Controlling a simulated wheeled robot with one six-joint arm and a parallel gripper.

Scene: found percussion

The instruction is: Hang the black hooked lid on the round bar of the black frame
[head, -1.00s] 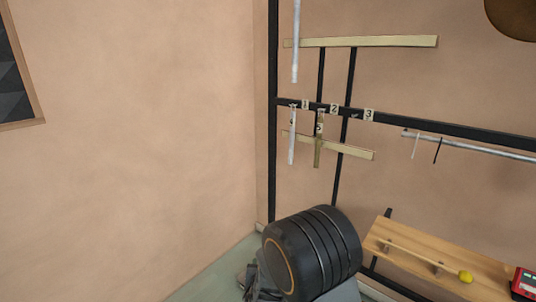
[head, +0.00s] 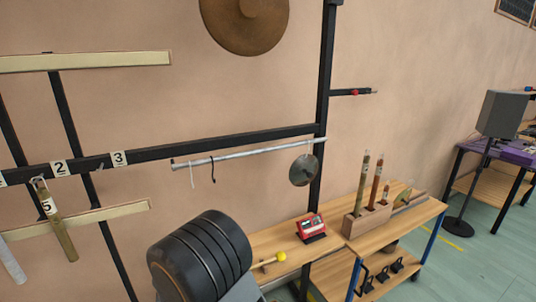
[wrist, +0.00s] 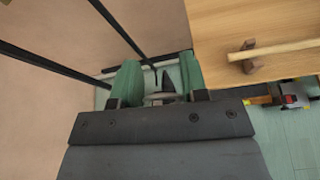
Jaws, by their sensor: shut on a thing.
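In the wrist view my gripper (wrist: 157,74) has green finger pads, closed on a dark, partly hidden piece with a thin black curved part, seemingly the black hooked lid (wrist: 167,86). Its full shape is hidden between the pads. In the head view the gripper and its load are not visible; a dark ribbed part of my arm fills the bottom. The round bar (head: 245,152) is a silver rod below the rail of the black frame (head: 230,140). A white hook (head: 192,174) and a black hook (head: 213,170) hang near its left end.
A grey round disc (head: 303,170) hangs near the bar's right end. A brown gong (head: 245,22) is above. A wooden bench (head: 285,242) holds a yellow-headed mallet (head: 281,256) and a red box (head: 311,227). The bar's middle stretch looks clear.

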